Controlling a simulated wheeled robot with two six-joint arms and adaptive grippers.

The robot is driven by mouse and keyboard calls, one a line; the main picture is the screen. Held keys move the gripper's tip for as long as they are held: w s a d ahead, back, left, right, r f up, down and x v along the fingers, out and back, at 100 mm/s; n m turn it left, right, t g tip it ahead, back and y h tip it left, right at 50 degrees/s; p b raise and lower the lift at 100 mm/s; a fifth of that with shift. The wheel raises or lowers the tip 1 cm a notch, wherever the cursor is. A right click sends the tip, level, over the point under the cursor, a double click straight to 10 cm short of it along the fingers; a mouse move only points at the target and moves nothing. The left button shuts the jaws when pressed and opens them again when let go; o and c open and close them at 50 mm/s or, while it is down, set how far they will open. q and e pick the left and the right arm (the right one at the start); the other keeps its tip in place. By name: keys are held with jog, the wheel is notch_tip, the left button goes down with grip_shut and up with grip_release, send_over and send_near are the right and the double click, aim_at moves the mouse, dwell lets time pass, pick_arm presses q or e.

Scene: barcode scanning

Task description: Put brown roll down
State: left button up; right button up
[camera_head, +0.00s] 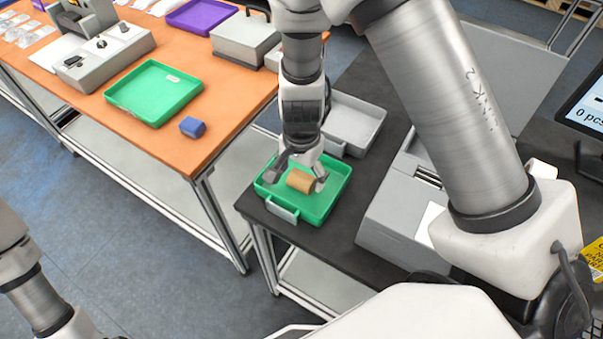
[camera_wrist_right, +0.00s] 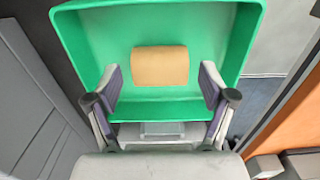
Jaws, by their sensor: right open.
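The brown roll (camera_head: 300,181) lies on its side in the green tray (camera_head: 318,208) on the dark table. In the right wrist view the roll (camera_wrist_right: 160,66) rests on the floor of the tray (camera_wrist_right: 100,28), near its middle. My right gripper (camera_head: 297,176) is low over the tray with its fingers apart, one on each side of the roll. In the right wrist view the fingers of this gripper (camera_wrist_right: 161,92) stand clear of the roll with gaps on both sides. My left gripper is not in view; only part of my left arm shows at the lower left.
A grey tray (camera_head: 352,122) stands behind the green one. A grey machine (camera_head: 402,205) is on its right. The orange table (camera_head: 225,118) at left holds another green tray (camera_head: 110,98), a blue block (camera_head: 192,127) and a purple tray (camera_head: 203,15). A monitor (camera_head: 590,105) stands far right.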

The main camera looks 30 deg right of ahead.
aim_at(302, 177)
notch_tip(302, 177, up, 11)
jog(key=shift+r, duration=0.2)
jog(key=shift+s, duration=0.1)
